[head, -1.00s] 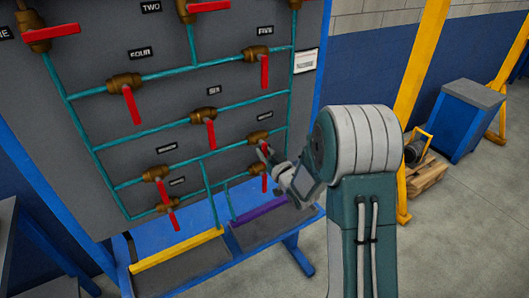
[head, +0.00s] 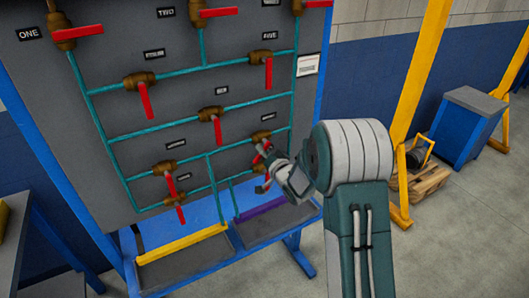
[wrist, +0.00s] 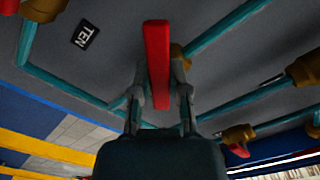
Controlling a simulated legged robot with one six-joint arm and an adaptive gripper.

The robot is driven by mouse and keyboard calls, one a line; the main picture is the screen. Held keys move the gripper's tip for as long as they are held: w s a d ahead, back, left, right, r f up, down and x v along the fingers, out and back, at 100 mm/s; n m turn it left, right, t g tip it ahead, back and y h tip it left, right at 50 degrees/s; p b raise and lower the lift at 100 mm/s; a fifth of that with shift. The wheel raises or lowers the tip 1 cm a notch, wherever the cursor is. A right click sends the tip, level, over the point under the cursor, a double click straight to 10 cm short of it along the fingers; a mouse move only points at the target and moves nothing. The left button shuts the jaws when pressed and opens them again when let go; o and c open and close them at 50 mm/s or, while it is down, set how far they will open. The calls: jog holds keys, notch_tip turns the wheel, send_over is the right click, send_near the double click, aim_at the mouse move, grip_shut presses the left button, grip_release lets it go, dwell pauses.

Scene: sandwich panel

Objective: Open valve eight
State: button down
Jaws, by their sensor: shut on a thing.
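The grey panel (head: 110,100) carries teal pipes and several brass valves with red handles. My gripper (head: 263,155) is at the valve (head: 261,136) on the right of the third pipe row; its label is too small to read, but its place fits eight. In the wrist view my gripper (wrist: 160,100) has its fingers on both sides of a red handle (wrist: 158,60), shut on it. The valve's brass body (wrist: 178,55) shows behind the handle. In the head view the handle points down across its pipe, and its lower end is hidden by my gripper.
A label reading TEN (wrist: 86,35) is near another valve (wrist: 45,8) in the wrist view. Below the panel are a yellow-edged tray (head: 185,268) and a purple-edged tray (head: 280,222). A yellow post (head: 420,70) and blue cabinet (head: 465,125) stand right.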

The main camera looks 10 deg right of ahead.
jog(key=m, duration=0.4)
jog(key=r+m, duration=0.1)
jog(key=shift+s+a+m, duration=0.1)
jog(key=shift+a+m, duration=0.2)
jog(key=shift+m, duration=0.1)
jog(key=shift+r+m, duration=0.2)
jog(key=shift+m, duration=0.85)
jog(key=shift+r+m, duration=0.15)
jog(key=shift+m, duration=0.9)
jog(key=c, duration=0.6)
grip_release()
